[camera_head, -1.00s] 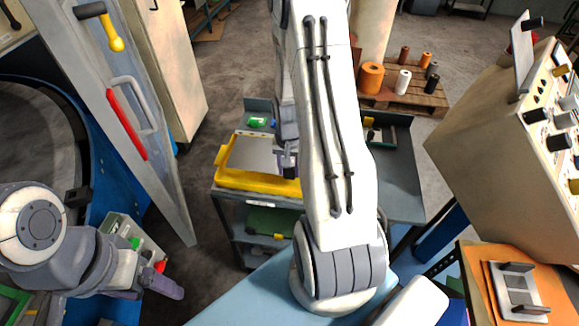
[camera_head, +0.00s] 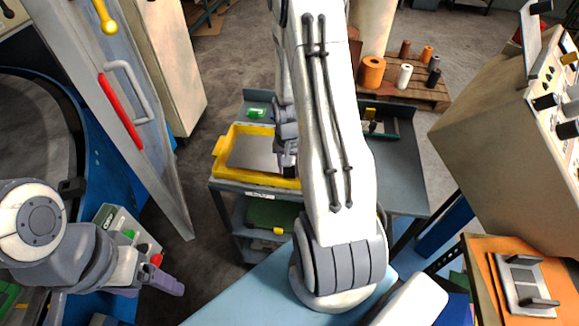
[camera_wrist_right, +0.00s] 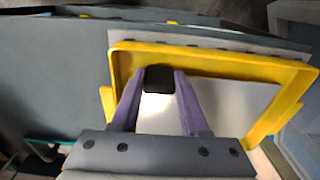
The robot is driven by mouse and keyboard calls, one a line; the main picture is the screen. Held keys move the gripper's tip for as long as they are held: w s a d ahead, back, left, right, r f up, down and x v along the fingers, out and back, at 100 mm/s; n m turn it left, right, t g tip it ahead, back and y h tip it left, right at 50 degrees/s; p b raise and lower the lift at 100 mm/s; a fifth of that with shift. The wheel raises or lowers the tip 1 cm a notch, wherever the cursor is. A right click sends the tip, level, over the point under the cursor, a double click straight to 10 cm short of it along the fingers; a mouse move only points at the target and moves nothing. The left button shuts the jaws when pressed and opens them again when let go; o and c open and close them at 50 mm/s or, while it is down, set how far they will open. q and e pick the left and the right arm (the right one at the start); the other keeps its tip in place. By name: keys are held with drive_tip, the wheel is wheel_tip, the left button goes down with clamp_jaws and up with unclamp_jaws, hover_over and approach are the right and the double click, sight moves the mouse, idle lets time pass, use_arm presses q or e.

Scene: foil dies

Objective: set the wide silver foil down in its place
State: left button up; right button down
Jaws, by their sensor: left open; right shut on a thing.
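The wide silver foil (camera_head: 252,152) is a flat silver sheet inside the rim of the yellow tray (camera_head: 220,150), on the grey bench left of my right arm. In the right wrist view the sheet (camera_wrist_right: 235,105) lies within the tray's yellow frame (camera_wrist_right: 205,58). My right gripper (camera_head: 286,158) is at the sheet's right side. In the right wrist view its purple fingers (camera_wrist_right: 158,85) are shut on a black grip block over the sheet. I cannot tell whether the sheet rests on the tray floor. My left gripper (camera_head: 163,281) is open and empty at lower left.
A green item (camera_head: 256,113) lies behind the tray. The grey bench top (camera_head: 395,165) is largely bare right of my arm. A pallet (camera_head: 425,95) with several rolls stands behind. A control cabinet (camera_head: 490,120) is at right, and a panel with a red handle (camera_head: 120,112) at left.

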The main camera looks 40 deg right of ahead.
drive_tip(key=shift+f+b, duration=0.3)
drive_tip(key=shift+f, duration=0.15)
drive_tip(key=shift+c, duration=1.6)
unclamp_jaws()
wheel_tip(320, 180, up, 10)
drive_tip(key=shift+a+r+b, duration=0.2)
drive_tip(key=shift+b, duration=0.2)
drive_tip(key=shift+a, duration=0.1)
